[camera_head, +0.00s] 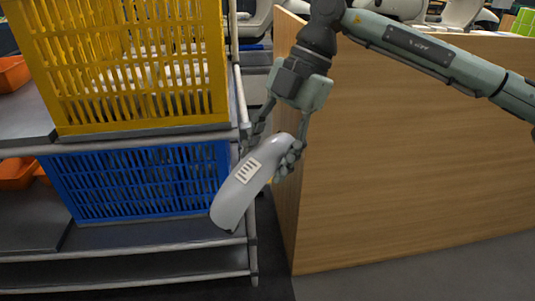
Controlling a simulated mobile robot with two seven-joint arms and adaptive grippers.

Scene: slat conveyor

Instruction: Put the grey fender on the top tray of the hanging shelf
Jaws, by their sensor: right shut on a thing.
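The grey fender (238,200) is a curved, smooth shell with a white label of dark bars. My right gripper (274,153) is shut on its upper end. The fender hangs tilted in the air, its lower end pointing down and left, in front of the right edge of a metal rack (246,225). The rack has several levels. I cannot tell from this view whether this rack is the hanging shelf, and no tray is clearly its top one. My left gripper is out of view.
A yellow slatted crate (140,128) with pale items stands on the rack's upper level, a blue crate (75,190) below it. Orange bins (14,74) sit at the far left. A large wooden panel (420,160) stands close to the right of my gripper.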

